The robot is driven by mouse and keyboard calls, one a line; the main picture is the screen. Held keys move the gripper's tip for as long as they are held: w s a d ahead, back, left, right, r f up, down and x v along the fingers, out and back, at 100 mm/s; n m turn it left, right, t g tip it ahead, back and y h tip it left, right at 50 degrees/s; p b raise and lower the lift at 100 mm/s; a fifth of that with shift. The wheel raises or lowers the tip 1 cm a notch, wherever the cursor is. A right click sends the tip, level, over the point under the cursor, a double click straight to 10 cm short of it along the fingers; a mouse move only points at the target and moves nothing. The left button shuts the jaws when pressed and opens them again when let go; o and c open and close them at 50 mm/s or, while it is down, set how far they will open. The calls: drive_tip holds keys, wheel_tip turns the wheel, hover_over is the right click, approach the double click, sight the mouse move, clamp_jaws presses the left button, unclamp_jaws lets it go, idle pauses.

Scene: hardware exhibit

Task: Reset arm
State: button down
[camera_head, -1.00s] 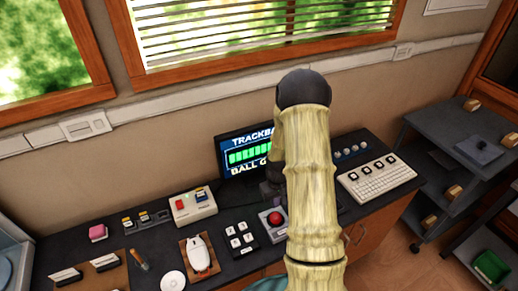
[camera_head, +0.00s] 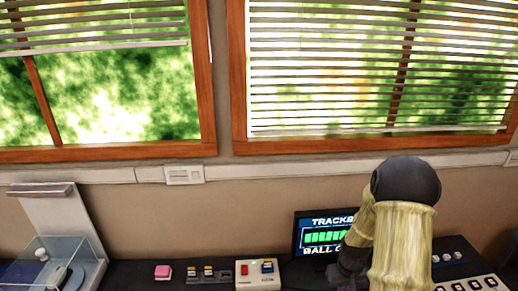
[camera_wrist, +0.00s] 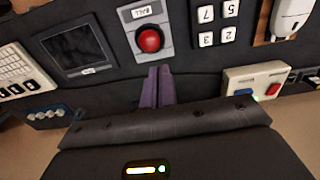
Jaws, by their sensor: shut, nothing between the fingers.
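My arm (camera_head: 400,245) rises at the lower right of the head view, in front of the desk and partly over the monitor. The dark end of my arm shows low beside it, and the fingers are hidden there. In the wrist view my gripper (camera_wrist: 158,70) points down over the desk, with its two purple fingers together and nothing between them. The fingertips appear close to the front of a grey trackball unit with a red ball (camera_wrist: 150,40). I cannot tell the height above the desk.
The monitor (camera_head: 311,240) stands at the back of the desk. A beige button box (camera_head: 258,275), switches (camera_head: 209,274), a pink block (camera_head: 162,272) and a glass-covered turntable (camera_head: 58,275) are to the left. The wrist view shows a number pad (camera_wrist: 217,22) and keyboard (camera_wrist: 18,75).

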drive_tip(key=s+a+r+t, duration=0.1)
drive_tip(key=s+a+r, duration=0.5)
drive_tip(key=r, duration=0.2)
drive_tip(key=s+a+r+t, duration=0.1)
drive_tip(key=s+a+r, duration=0.5)
drive_tip(key=r, duration=0.3)
drive_tip(key=shift+s, duration=0.15)
idle(1.0)
